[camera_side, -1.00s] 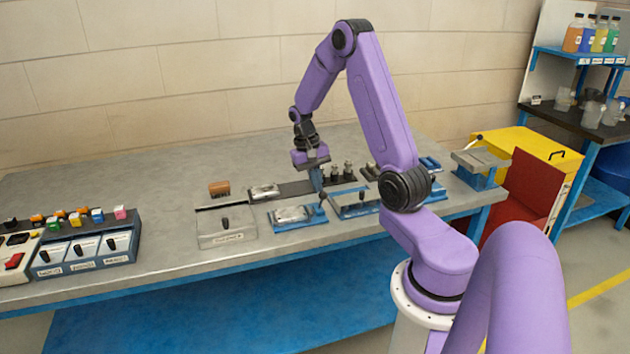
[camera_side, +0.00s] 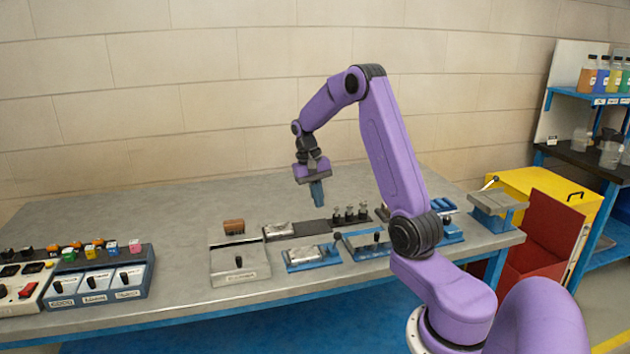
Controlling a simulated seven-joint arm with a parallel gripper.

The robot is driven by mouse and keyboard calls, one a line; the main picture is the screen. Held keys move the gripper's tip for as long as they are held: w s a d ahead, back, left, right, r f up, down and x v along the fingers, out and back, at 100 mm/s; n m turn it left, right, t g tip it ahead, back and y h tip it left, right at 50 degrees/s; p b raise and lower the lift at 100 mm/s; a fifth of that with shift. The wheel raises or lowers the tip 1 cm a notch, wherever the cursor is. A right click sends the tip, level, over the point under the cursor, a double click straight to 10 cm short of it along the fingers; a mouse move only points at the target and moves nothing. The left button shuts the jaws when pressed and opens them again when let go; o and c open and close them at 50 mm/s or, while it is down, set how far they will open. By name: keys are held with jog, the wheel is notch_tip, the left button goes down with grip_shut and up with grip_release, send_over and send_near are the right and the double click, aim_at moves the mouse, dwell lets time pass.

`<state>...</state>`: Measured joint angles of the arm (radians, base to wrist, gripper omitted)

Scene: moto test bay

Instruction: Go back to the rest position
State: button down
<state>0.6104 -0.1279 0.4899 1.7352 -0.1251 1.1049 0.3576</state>
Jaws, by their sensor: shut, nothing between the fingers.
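My gripper (camera_side: 318,199) hangs pointing down above the back part of the workbench (camera_side: 170,215). Its blue fingers are together with nothing between them. It is raised clear of the fixtures, above and behind the blue fixture (camera_side: 313,258) with a silver part and the dark strip (camera_side: 313,228). The arm is bent, with its elbow high against the wall.
A grey box (camera_side: 240,264) and a brown block (camera_side: 234,227) sit left of the fixtures. Small dark-and-silver posts (camera_side: 349,214) stand right of the gripper. Switch boxes (camera_side: 98,284) are at the left. A yellow cabinet (camera_side: 540,190) stands right of the bench.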

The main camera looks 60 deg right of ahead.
jog(key=s+v, duration=0.1)
jog(key=v, duration=0.4)
jog(key=s+a+r+n+t, duration=0.15)
jog(key=a+n, duration=0.35)
jog(key=a, duration=0.6)
jog(key=s+a+n, duration=0.2)
jog(key=a+n, duration=0.3)
jog(key=a, duration=0.6)
jog(key=s+a+f+n, duration=0.1)
jog(key=s+a+n, duration=0.3)
jog(key=s, duration=0.6)
jog(key=s+a+f+n+t, duration=0.1)
jog(key=s+a+n, duration=0.4)
jog(key=s, duration=0.6)
jog(key=shift+s+n+y, duration=0.25)
jog(key=shift+n+y, duration=0.05)
jog(key=shift+n, duration=0.9)
